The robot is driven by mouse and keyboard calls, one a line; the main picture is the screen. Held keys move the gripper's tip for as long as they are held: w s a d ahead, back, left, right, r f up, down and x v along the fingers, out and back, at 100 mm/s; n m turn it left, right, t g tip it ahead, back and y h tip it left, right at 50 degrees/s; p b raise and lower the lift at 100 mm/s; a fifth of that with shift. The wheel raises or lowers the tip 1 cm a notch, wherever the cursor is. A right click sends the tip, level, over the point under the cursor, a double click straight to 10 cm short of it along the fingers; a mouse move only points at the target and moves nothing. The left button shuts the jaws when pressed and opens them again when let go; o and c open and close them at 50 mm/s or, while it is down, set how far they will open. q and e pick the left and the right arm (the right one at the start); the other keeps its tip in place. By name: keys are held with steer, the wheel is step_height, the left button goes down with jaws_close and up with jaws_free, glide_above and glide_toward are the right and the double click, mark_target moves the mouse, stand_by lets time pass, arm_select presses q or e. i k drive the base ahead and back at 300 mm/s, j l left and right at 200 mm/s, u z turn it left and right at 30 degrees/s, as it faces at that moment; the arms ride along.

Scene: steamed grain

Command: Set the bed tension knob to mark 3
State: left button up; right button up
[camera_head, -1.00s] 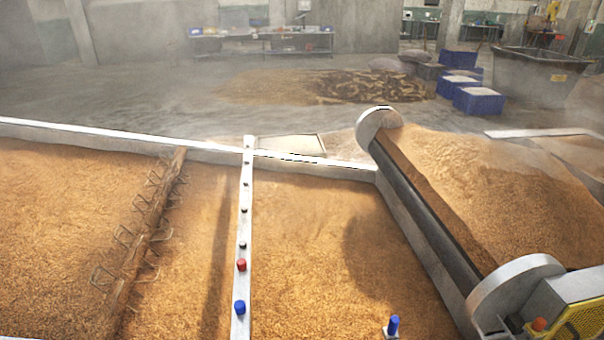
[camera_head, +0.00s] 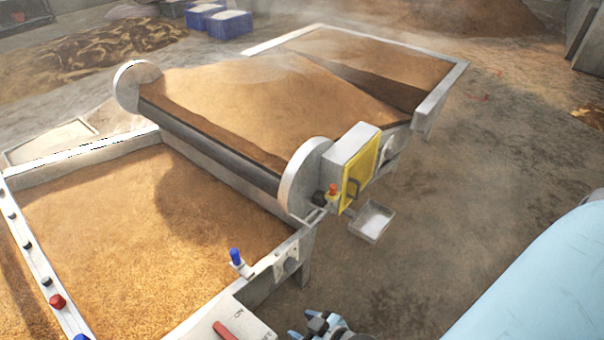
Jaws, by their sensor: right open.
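A round dial on a pale plate (camera_head: 287,262) is on the end face of the grain bed, low in the middle. Another pale plate with a dark round part (camera_head: 388,148) is on the side of the conveyor frame, behind the yellow guard. Marks on either are too small to read, and I cannot tell which is the bed tension knob. A small black knob (camera_head: 319,198) sits beside an orange-topped button (camera_head: 333,189). My right gripper (camera_head: 308,325) is open at the bottom edge, partly cut off, below the bed's corner and apart from the dials. My left gripper is out of view.
A blue-capped post (camera_head: 236,257) stands on the bed's corner, near a panel with a red lever (camera_head: 224,331). The yellow guard (camera_head: 358,171) and roller end disc (camera_head: 305,180) jut out. A small metal tray (camera_head: 372,221) is below. Floor to the right is open.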

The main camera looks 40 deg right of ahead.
mark_target(289, 264)
steer(key=z, duration=0.9)
